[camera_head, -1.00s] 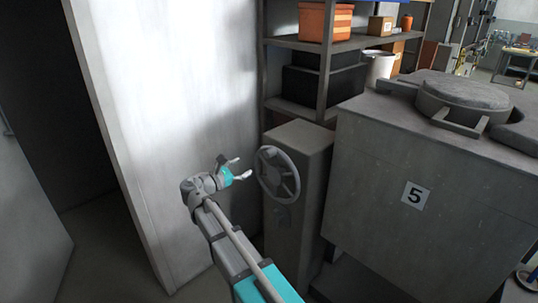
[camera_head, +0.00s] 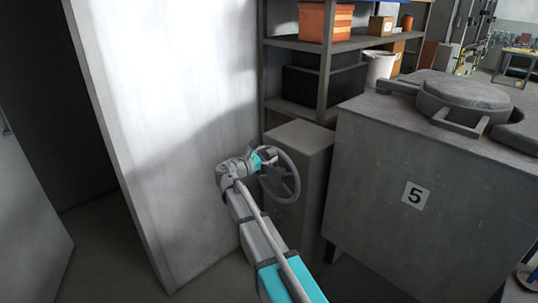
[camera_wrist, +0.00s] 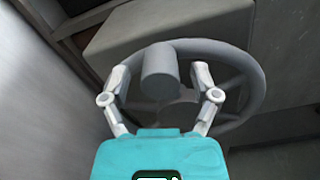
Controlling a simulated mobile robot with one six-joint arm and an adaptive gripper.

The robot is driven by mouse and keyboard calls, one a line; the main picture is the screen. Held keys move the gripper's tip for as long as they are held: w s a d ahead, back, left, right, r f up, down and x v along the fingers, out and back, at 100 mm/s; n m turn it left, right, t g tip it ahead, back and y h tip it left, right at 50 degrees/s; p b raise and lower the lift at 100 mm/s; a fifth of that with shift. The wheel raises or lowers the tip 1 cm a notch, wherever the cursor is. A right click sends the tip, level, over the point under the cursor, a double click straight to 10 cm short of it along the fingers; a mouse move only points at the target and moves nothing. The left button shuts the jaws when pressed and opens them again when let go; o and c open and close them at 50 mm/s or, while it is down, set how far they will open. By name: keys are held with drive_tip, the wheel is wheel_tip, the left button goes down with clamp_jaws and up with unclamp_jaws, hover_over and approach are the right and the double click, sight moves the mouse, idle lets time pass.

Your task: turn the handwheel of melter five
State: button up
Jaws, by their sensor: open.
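The grey spoked handwheel (camera_head: 297,178) is mounted on the front of a grey pedestal (camera_head: 312,150) beside the block marked 5 (camera_head: 415,195). My gripper (camera_head: 269,155) is at the upper left part of the wheel and hides some of its rim. In the wrist view the wheel rim (camera_wrist: 256,85) fills the upper middle. A short round grip (camera_wrist: 160,72) sticks out from the rim towards the camera. My open fingers stand on either side of this grip, with small gaps visible. Whether either finger touches the wheel cannot be told.
A pale wall panel (camera_head: 170,130) stands close to the left of my arm. Shelving (camera_head: 330,75) with an orange box (camera_head: 325,22) is behind the pedestal. A round lid (camera_head: 462,97) lies on top of the block. The floor at left is clear.

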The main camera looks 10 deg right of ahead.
drive_tip(key=shift+w+d, duration=0.1)
drive_tip(key=shift+d, duration=0.1)
clamp_jaws()
idle(0.4)
